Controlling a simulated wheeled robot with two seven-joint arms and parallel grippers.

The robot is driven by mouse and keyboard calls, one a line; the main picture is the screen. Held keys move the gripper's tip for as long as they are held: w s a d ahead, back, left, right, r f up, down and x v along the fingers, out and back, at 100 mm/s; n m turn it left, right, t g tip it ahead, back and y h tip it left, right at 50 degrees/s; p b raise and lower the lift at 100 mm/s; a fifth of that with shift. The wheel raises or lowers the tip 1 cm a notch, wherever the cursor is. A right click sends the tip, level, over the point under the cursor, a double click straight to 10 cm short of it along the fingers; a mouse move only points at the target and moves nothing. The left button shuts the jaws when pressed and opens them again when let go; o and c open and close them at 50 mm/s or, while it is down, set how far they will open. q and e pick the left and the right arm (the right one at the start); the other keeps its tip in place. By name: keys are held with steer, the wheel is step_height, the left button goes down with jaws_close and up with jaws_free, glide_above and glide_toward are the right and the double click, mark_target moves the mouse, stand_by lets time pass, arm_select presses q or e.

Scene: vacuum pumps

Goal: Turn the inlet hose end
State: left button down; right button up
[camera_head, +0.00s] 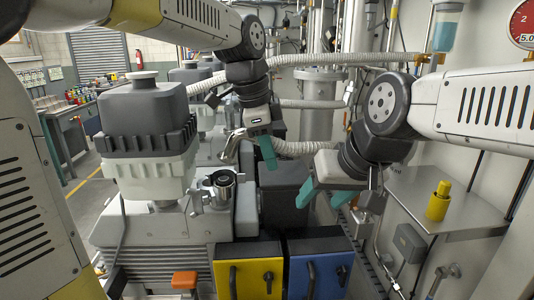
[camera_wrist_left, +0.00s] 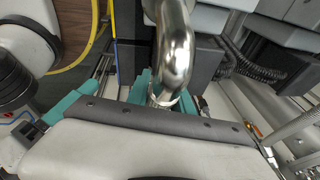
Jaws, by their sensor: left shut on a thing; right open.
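The inlet hose end (camera_head: 233,143) is a shiny metal elbow. A pale ribbed hose (camera_head: 295,149) shows just right of it, behind my left gripper. My left gripper (camera_head: 266,150), with teal fingers, is shut on the hose end, above and behind the pump's round inlet port (camera_head: 222,181). In the left wrist view the curved metal elbow (camera_wrist_left: 173,50) rises between the teal fingers (camera_wrist_left: 150,90); their exact contact is partly hidden. The hose end is apart from the port. My right gripper (camera_head: 328,190) is open and empty, to the right of the pump.
A grey and white canister (camera_head: 148,130) stands left of the port on the pump. Yellow (camera_head: 248,275) and blue (camera_head: 320,270) boxes stand in front. A metal shelf (camera_head: 450,215) at right holds a yellow fitting (camera_head: 439,201). More ribbed hoses and pipes cross behind.

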arm_select(q)
steer(key=c, duration=1.1)
jaws_free()
steer(key=shift+r, duration=0.1)
steer(key=v, duration=0.7)
steer(key=shift+a+r, duration=0.15)
steer(key=shift+r, duration=0.15)
